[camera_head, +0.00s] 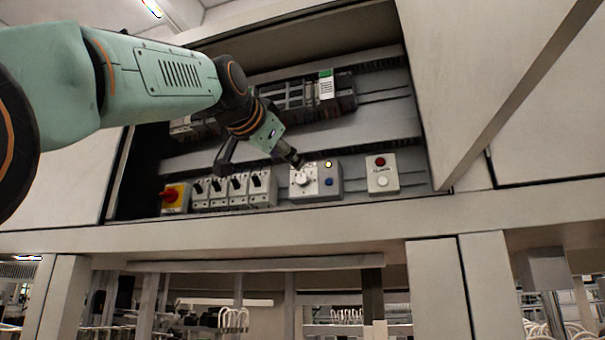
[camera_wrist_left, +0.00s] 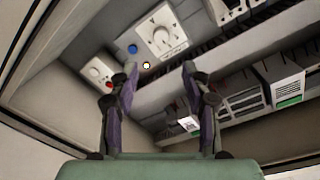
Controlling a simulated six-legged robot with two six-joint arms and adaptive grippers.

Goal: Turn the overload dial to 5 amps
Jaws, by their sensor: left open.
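The overload dial (camera_head: 302,181) is a pale round knob on a white scale plate on a grey box in the cabinet. The box also carries a yellow lamp (camera_head: 328,164) and a blue button (camera_head: 328,181). The dial shows upside down at the top of the left wrist view (camera_wrist_left: 161,36); its scale figures are too small to read. My left gripper (camera_head: 258,160) is open and empty, with one finger close to the dial's upper edge in the head view. In the left wrist view the open fingers (camera_wrist_left: 158,68) point towards the dial and appear apart from it. My right gripper is not in view.
Several breakers (camera_head: 234,188) and a red-and-yellow rotary switch (camera_head: 174,197) stand left of the dial box. A box with a red and a white button (camera_head: 382,173) stands to the right. Rail modules (camera_head: 305,98) sit above. An open cabinet door (camera_head: 490,70) is at the right.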

